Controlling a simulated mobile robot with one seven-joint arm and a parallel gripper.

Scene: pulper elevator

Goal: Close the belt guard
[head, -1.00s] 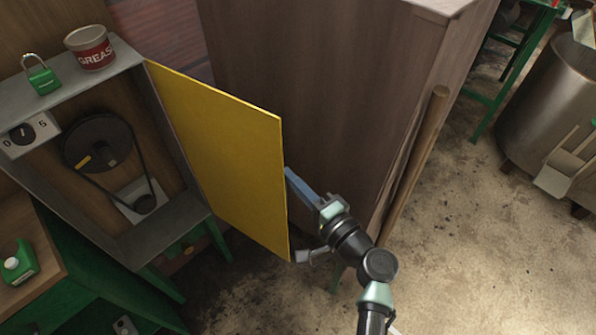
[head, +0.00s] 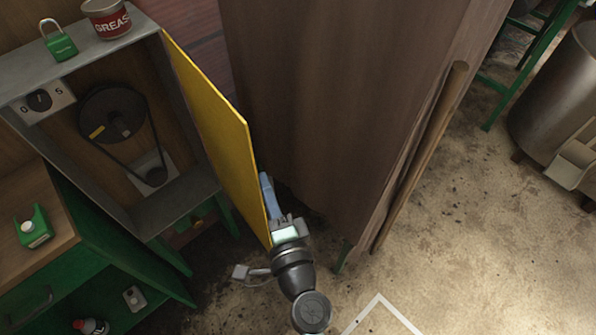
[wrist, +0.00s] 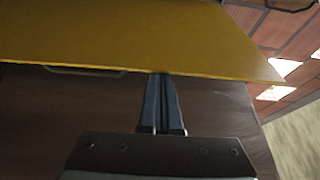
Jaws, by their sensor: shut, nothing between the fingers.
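The belt guard (head: 215,120) is a flat yellow door, hinged at the right side of a grey metal housing (head: 187,187). It stands swung open, and the housing's front is uncovered. Inside the housing are a black pulley (head: 112,116) and a belt running down to a small lower pulley (head: 151,174). My gripper (head: 264,180) is shut and empty, behind the guard's outer face near its free edge. In the wrist view the yellow guard (wrist: 130,38) spans the top, and the shut blue fingers (wrist: 161,84) reach its edge; I cannot tell if they touch.
A green padlock (head: 60,44) and a grease tin (head: 105,18) stand on the housing. Open floor lies lower right.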

